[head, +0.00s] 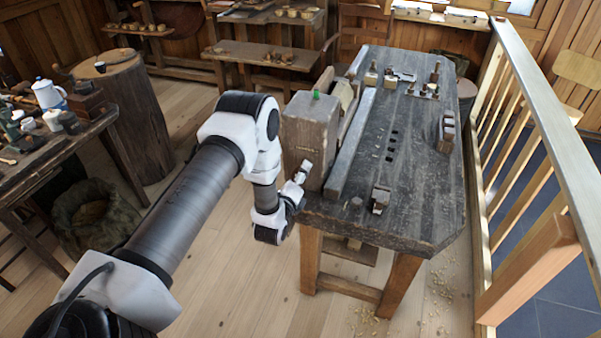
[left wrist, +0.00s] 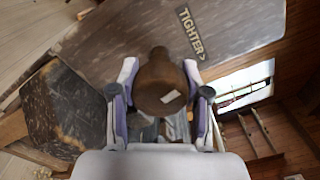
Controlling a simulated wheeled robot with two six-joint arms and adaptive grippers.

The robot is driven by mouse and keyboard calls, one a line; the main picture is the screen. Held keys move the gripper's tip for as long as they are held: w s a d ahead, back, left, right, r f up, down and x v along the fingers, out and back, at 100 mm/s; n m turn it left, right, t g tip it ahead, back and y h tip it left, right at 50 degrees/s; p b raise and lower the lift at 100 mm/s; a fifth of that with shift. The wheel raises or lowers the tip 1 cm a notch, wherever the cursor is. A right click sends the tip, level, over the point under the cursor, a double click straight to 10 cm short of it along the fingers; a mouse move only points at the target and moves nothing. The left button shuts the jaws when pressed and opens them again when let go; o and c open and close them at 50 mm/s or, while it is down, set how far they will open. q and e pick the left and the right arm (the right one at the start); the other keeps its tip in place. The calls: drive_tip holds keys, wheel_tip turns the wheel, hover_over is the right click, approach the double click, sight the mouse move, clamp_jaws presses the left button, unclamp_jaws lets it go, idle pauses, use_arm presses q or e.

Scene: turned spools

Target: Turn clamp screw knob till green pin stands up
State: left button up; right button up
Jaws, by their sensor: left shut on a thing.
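The clamp is a thick upright wooden block (head: 313,125) at the near left end of the workbench. A small green pin (head: 317,94) shows on its top, sticking up a little. The brown knob (left wrist: 160,85) is in the left wrist view, with a pale mark on its face. A dark label reading "TIGHTER>" (left wrist: 191,33) is on the wood beside it, its arrow pointing down and right. My left gripper (head: 303,171) is at the block's face, shut on the knob, one finger each side. In the head view the knob is hidden. My right gripper is out of view.
The grey-topped workbench (head: 400,180) carries several small wooden pieces and tools. A wooden railing (head: 540,110) runs along the right. A side table (head: 40,155) with a white jug (head: 48,95) and a stump (head: 135,120) stand left. Open floor lies before the bench.

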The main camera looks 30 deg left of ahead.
use_arm(q)
drive_tip(key=shift+s+f, duration=0.15)
drive_tip(key=shift+f, duration=0.2)
drive_tip(key=o, duration=1.1)
drive_tip(key=shift+c, duration=0.2)
drive_tip(key=shift+o, duration=0.5)
drive_tip(key=shift+r, duration=0.25)
drive_tip(key=v, duration=1.2)
